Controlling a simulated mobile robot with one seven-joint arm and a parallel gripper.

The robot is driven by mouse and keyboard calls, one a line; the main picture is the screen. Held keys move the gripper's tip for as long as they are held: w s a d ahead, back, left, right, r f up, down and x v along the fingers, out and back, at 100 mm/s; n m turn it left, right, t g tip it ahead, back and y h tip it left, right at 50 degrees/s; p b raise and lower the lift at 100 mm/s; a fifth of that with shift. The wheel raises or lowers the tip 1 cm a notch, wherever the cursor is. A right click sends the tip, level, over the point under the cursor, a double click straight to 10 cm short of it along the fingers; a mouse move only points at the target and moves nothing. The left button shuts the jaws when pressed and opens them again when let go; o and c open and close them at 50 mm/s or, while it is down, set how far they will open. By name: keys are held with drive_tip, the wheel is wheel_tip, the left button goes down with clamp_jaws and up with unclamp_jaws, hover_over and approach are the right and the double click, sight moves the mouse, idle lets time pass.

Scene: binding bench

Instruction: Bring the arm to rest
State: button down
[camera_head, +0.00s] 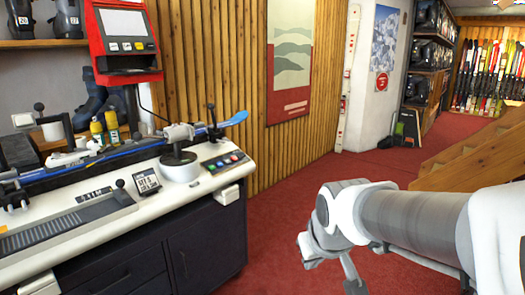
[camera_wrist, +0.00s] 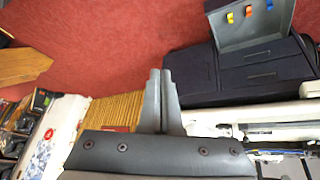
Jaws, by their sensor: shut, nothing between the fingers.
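My arm (camera_head: 410,225) reaches in from the right edge of the head view, over the red carpet and to the right of the binding bench (camera_head: 75,225). In the wrist view my gripper (camera_wrist: 160,75) shows with its two grey fingers together and nothing between them. The fingers appear over the carpet, clear of the dark cabinet (camera_wrist: 195,75) at the right. In the head view I cannot make out the fingertips.
The bench carries a blue ski (camera_head: 235,118) on supports, bottles (camera_head: 112,125) and a control panel (camera_head: 222,161). A red terminal (camera_head: 124,40) stands behind it. Wooden stairs (camera_head: 470,165) rise at the right.

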drive_tip(key=s+d+r+m, duration=0.1)
drive_tip(key=s+d, duration=0.1)
drive_tip(key=s, duration=0.5)
drive_tip(key=s+d+r+m, duration=0.2)
drive_tip(key=s+d, duration=0.1)
drive_tip(key=s, duration=0.4)
wheel_tip(320, 180, up, 22)
drive_tip(key=p, duration=2.2)
drive_tip(key=shift+a, duration=0.25)
drive_tip(key=shift+f, duration=0.1)
